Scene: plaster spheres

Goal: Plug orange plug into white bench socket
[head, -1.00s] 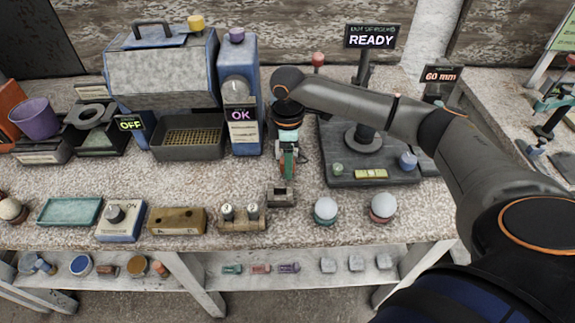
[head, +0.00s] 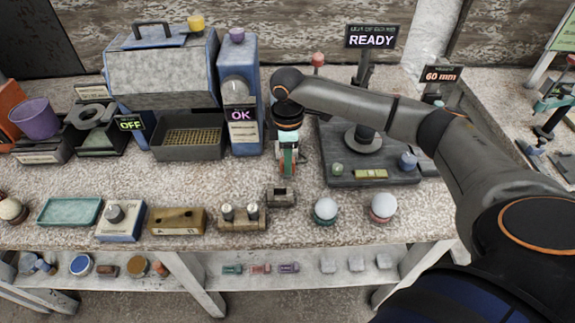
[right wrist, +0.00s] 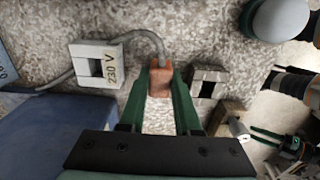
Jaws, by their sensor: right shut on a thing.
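The orange plug (right wrist: 160,78) is between the green fingers of my right gripper (right wrist: 160,88) in the right wrist view, and the gripper is shut on it. A grey cable runs from the plug toward the white socket block. The white socket (right wrist: 97,65), marked 230 V with a dark square opening, lies left of the plug, apart from it. In the head view my right gripper (head: 288,168) points down above the bench. I cannot make out the white socket there.
A grey block with a square opening (right wrist: 207,85) lies just right of the plug; it also shows in the head view (head: 281,197). A blue cabinet (head: 238,90) stands left of the gripper, a dark stand base (head: 375,180) right. Two white spheres on holders sit in front.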

